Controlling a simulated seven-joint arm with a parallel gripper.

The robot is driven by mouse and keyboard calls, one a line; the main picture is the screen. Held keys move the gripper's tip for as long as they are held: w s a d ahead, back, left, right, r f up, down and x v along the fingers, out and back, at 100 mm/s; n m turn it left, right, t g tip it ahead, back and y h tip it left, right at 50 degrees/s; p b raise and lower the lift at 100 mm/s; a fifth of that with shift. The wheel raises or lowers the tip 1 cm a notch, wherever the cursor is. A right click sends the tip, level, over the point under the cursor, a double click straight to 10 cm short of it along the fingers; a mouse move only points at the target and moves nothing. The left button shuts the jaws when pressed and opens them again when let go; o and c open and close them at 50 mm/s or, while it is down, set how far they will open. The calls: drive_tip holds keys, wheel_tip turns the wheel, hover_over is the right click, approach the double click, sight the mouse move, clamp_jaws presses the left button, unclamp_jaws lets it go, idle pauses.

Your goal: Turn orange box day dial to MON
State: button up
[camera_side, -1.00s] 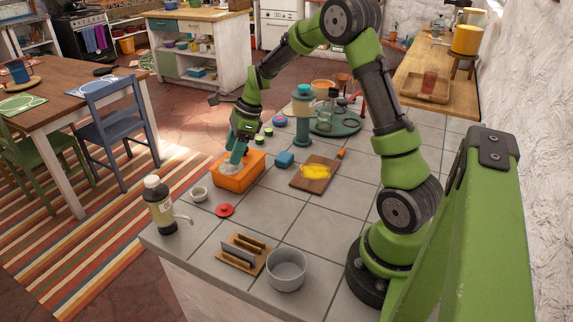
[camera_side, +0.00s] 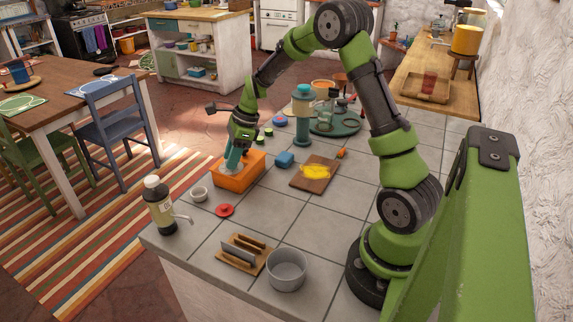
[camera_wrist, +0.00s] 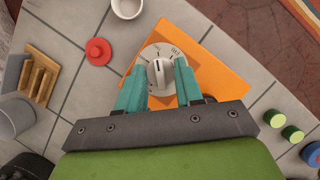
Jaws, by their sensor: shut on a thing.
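The orange box (camera_side: 240,180) sits near the counter's left edge in the side view. It also shows in the wrist view (camera_wrist: 222,72), tilted in the picture. Its pale round day dial (camera_wrist: 160,60) is on the top face, with dark markings around a raised grip ridge. Part of the lettering shows, but I cannot read which day is set. My gripper (camera_wrist: 160,88) reaches down over the box, its teal fingers on either side of the dial's ridge and shut on it. In the side view my gripper (camera_side: 233,163) hides most of the dial.
A blue block (camera_side: 285,160) and a cutting board (camera_side: 316,185) with yellow food lie right of the box. A white cup (camera_side: 198,194), a red lid (camera_side: 224,210) and a dark bottle (camera_side: 159,204) are in front. Green-topped pieces (camera_wrist: 274,117) stand close behind.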

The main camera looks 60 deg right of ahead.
drive_tip(key=shift+w+n+y, duration=0.1)
drive_tip(key=shift+n+y, duration=0.2)
drive_tip(key=shift+n, duration=0.6)
drive_tip(key=n+g, duration=0.1)
drive_tip(key=n, duration=0.1)
drive_tip(key=n+g, duration=0.1)
drive_tip(key=n, duration=0.2)
drive_tip(key=shift+w+d+y, duration=0.1)
drive_tip(key=shift+w+y, duration=0.05)
drive_tip(key=shift+y, duration=0.15)
drive_tip(key=n+g, duration=0.1)
drive_tip(key=n, duration=0.2)
drive_tip(key=n+g, duration=0.2)
drive_tip(key=n, duration=0.1)
drive_tip(key=shift+w+n, duration=0.15)
drive_tip(key=shift+n, duration=0.25)
drive_tip(key=n+g+h, duration=0.1)
drive_tip(key=n, duration=0.2)
drive_tip(key=n+h, duration=0.1)
drive_tip(key=n, duration=0.2)
drive_tip(key=shift+w+n+g, duration=0.15)
drive_tip(key=shift+n+g, duration=0.25)
drive_tip(key=shift+a+n+g+h, duration=0.2)
drive_tip(key=shift+n+h, duration=0.25)
drive_tip(key=shift+n, duration=0.8)
drive_tip(key=shift+a+n+g+h, duration=0.15)
drive_tip(key=shift+n+h, duration=0.3)
drive_tip(key=shift+n, duration=0.8)
drive_tip(key=shift+n+h, duration=0.3)
drive_tip(key=shift+n, duration=0.6)
